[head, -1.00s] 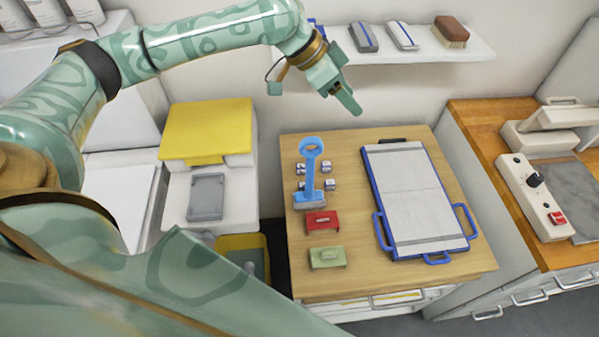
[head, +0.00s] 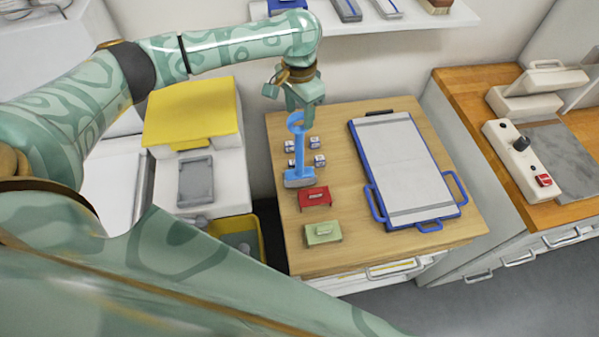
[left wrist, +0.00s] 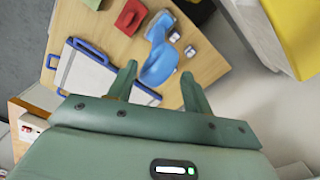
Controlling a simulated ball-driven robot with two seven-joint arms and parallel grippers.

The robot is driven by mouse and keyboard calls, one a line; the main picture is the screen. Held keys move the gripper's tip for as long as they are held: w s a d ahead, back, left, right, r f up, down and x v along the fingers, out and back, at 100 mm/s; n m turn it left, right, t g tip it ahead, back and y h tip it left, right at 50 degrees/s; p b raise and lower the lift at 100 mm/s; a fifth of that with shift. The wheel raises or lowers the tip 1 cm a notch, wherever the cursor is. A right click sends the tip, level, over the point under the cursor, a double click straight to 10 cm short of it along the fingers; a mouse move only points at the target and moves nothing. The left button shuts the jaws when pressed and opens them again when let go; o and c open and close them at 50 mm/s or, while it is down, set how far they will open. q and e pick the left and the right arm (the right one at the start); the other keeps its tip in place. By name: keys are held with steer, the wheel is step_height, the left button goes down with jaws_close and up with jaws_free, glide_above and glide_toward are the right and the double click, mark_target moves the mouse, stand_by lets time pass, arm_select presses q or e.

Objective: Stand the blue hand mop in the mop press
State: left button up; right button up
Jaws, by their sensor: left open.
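The blue hand mop (head: 298,158) stands upright on the wooden table, with a ring-topped handle and a flat grey-blue foot. In the left wrist view the mop (left wrist: 158,66) shows just beyond the fingers. My left gripper (head: 303,108) points down, open, at the top of the handle; its two fingers (left wrist: 157,84) are spread with the ring seen between them. I cannot tell if they touch it. No thing is clearly the mop press; a yellow bin (head: 262,242) with a grey inside stands low, left of the table. My right gripper is out of view.
Several small metallic blocks (head: 314,142) sit around the mop. A red block (head: 314,197) and a green block (head: 322,233) lie in front. A blue-framed board (head: 405,170) fills the right side. A shelf (head: 345,22) hangs behind; a yellow-topped unit (head: 192,112) stands left.

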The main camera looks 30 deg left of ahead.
mark_target(300, 128)
arm_select(q)
step_height(300, 128, down, 6)
steer(key=shift+s+d+r+b, duration=0.1)
steer(key=shift+s+d+b, duration=0.05)
steer(key=shift+b, duration=0.8)
steer(key=shift+r, duration=0.1)
jaws_close()
